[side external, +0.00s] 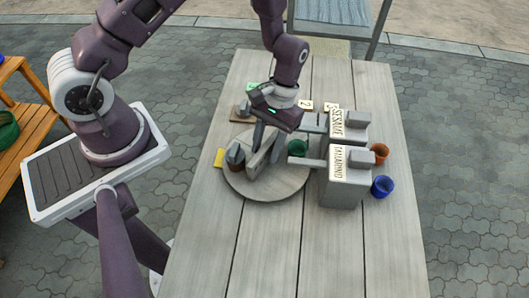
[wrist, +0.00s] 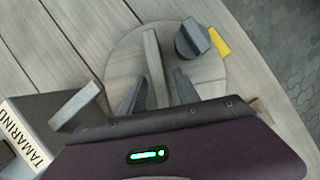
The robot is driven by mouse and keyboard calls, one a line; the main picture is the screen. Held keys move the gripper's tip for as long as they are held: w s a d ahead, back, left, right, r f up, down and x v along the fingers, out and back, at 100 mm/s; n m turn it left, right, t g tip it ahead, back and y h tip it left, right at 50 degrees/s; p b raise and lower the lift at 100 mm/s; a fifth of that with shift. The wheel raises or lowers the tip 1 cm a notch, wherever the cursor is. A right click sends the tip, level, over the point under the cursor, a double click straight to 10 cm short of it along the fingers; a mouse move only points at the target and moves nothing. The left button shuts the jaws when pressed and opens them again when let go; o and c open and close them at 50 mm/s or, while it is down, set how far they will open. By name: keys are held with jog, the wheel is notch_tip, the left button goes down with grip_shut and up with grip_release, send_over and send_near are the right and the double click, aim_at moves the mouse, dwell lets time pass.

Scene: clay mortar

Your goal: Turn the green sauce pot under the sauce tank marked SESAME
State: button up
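The green sauce pot (side external: 297,148) sits at the right back edge of a round wooden turntable (side external: 285,190), between the two tank spouts in the picture; its exact alignment cannot be told. The tank marked SESAME (side external: 350,124) stands right of the turntable, behind the tank marked TAMARIND (side external: 345,185). A raised bar (wrist: 153,60) crosses the turntable. My gripper (wrist: 159,77) is low over it, its open fingers one on each side of the bar, with a gap visible on the right. The green pot is hidden in the wrist view.
A dark pot with a grey top (side external: 236,157) stands on the turntable's left, near a yellow card (side external: 219,158). Orange (side external: 379,153) and blue (side external: 382,186) pots stand right of the tanks. The table front is clear.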

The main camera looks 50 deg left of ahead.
jog(key=shift+x, duration=1.1)
grip_shut()
jog(key=shift+r, duration=0.1)
dwell(0.5)
